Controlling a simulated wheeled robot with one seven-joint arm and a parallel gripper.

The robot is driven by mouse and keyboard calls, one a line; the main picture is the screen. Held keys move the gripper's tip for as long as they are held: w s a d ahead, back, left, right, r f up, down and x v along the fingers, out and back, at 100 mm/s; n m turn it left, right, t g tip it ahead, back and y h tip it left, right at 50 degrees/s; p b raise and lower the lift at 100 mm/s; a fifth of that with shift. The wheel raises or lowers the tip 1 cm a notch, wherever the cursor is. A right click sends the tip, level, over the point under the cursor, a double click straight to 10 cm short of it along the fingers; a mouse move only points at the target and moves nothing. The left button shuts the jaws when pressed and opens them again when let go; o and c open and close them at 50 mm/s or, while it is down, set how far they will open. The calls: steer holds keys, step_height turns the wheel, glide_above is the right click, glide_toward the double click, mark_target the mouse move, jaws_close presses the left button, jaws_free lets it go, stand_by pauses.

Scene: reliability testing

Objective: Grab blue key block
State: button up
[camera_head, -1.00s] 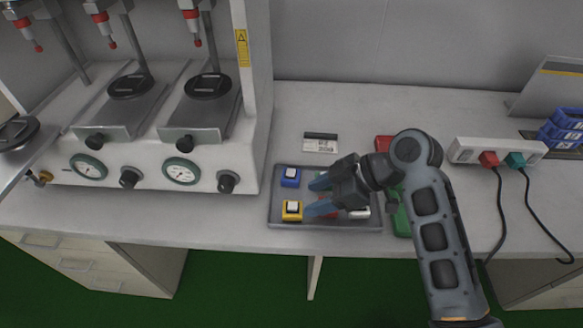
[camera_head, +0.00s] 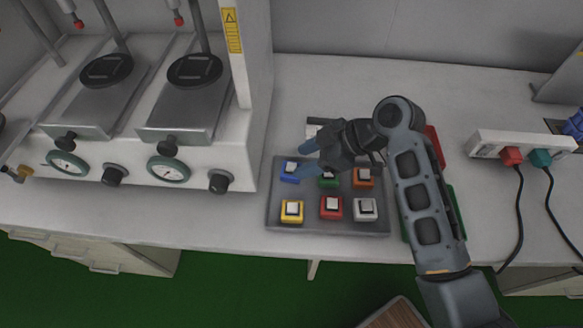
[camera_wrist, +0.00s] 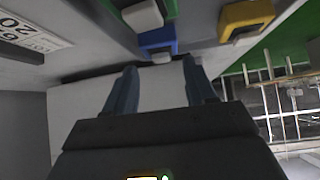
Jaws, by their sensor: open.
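The blue key block (camera_head: 289,170) with a pale key on top sits at the back left of a grey tray (camera_head: 275,222). My gripper (camera_head: 303,158) is open and empty, with its fingers pointing left near this block. One finger is at the block's far side, and the other partly covers its right side. In the wrist view the blue block (camera_wrist: 158,40) appears just beyond my open fingertips (camera_wrist: 160,70), lined up with the gap between them. I cannot tell whether a finger touches it.
Green (camera_head: 328,181) and orange (camera_head: 363,178) blocks sit right of the blue one. Yellow (camera_head: 292,211), red (camera_head: 331,208) and white (camera_head: 365,209) blocks form the front row. A machine (camera_head: 200,120) stands left; a power strip (camera_head: 525,143) lies right.

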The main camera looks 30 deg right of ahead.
mark_target(293, 166)
steer(key=shift+x, duration=1.95)
steer(key=shift+s, duration=0.1)
steer(key=shift+c, duration=0.4)
steer(key=c, duration=0.7)
steer(key=shift+o, duration=0.2)
steer(key=shift+r, duration=0.1)
